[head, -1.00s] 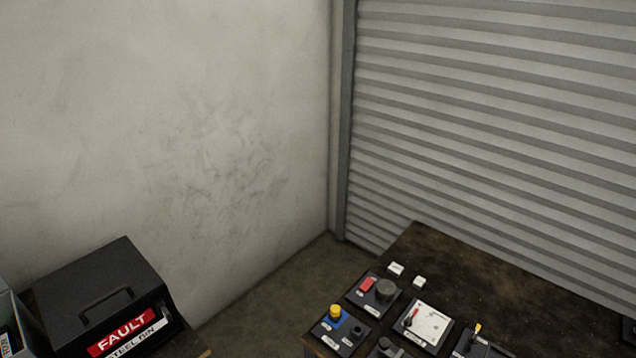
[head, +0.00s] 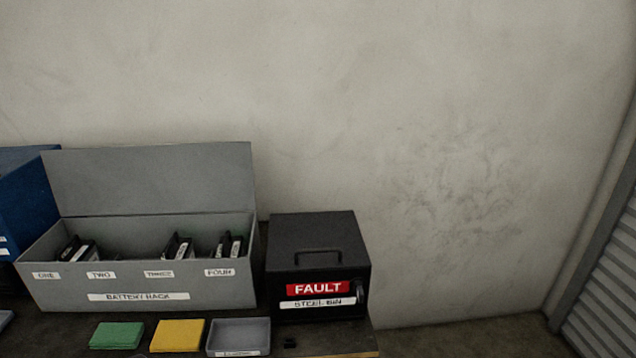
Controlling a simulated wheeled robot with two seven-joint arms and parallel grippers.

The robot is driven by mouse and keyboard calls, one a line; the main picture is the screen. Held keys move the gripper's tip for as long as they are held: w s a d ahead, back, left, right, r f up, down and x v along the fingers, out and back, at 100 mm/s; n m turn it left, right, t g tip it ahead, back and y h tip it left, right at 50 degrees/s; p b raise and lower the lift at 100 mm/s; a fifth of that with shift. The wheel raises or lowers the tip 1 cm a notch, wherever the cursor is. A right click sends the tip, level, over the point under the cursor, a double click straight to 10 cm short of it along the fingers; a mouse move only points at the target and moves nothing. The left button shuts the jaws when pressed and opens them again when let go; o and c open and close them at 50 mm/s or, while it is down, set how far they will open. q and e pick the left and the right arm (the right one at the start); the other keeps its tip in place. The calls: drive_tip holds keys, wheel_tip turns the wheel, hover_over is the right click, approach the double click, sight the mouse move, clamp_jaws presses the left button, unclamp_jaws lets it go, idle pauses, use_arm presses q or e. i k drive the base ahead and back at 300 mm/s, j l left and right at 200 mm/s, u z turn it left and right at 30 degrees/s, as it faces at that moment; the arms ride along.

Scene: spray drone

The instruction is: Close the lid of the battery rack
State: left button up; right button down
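The battery rack (head: 130,286) is a grey box on the dark bench at the left of the head view. Its lid (head: 150,178) stands open, raised at the back edge and leaning near the wall. Several black batteries (head: 180,247) show inside, behind the front labels ONE, TWO, THREE and FOUR. Some of the rack's inside is hidden by its front wall. Neither of my grippers is in view.
A black steel bin (head: 318,240) marked FAULT stands close to the rack's right side. A blue box (head: 22,205) is at its left. A green pad (head: 117,335), a yellow pad (head: 178,335) and a grey tray (head: 238,334) lie in front.

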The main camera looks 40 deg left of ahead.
sight(195, 177)
drive_tip(key=u, duration=2.45)
drive_tip(key=z, duration=0.5)
drive_tip(key=j+z, duration=0.35)
drive_tip(key=k+j+z, duration=0.1)
drive_tip(key=j+z, duration=0.25)
drive_tip(key=k+j+z, duration=0.1)
drive_tip(key=j+z, duration=0.3)
